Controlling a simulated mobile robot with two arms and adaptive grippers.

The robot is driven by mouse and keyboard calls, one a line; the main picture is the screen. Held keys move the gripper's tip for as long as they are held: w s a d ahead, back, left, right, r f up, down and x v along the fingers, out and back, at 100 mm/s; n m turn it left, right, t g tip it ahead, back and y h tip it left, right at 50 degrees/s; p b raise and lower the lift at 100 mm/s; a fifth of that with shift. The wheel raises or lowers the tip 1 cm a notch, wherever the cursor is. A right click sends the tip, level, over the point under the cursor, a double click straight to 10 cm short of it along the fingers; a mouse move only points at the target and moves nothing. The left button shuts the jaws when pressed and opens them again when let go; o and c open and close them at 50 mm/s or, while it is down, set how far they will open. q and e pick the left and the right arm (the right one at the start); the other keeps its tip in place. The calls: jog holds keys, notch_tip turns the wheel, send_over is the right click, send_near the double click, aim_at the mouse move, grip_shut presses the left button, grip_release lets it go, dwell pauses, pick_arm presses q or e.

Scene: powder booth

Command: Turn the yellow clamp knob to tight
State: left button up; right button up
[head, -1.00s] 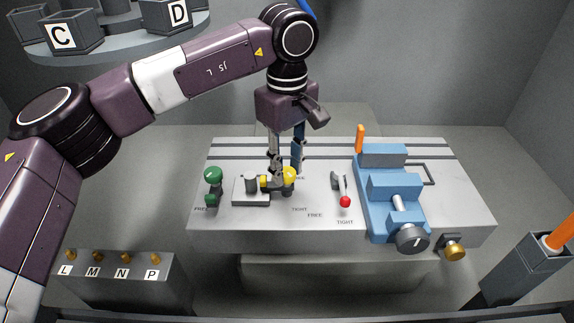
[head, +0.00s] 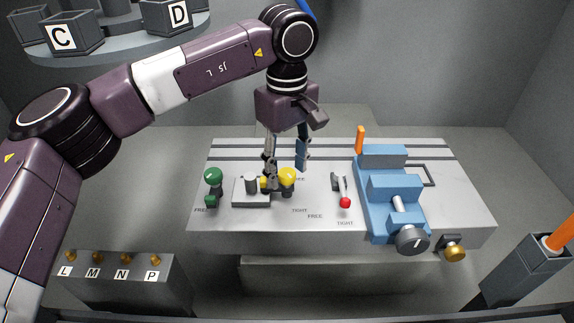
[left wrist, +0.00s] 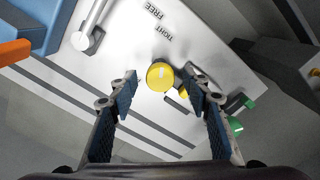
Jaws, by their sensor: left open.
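The yellow clamp knob (head: 287,174) is a round ball on a dark stem on the grey work table, just right of a small metal block. It also shows in the left wrist view (left wrist: 160,76), between and beyond the fingertips. My left gripper (head: 286,172) points down over it with its fingers spread, one on each side. In the left wrist view, the open left gripper (left wrist: 163,92) has its right finger close to the knob and a wider gap on the left. I cannot tell whether that finger touches it. My right gripper is not in view.
A green knob (head: 212,174) stands at the left of the table. A red-tipped lever (head: 345,202) and a blue vise (head: 393,188) stand to the right. FREE and TIGHT labels mark the table. A box with several brass pegs (head: 130,283) stands at lower left.

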aim_at(287, 173)
pick_arm(q)
notch_tip(287, 173, up, 12)
dwell(0.5)
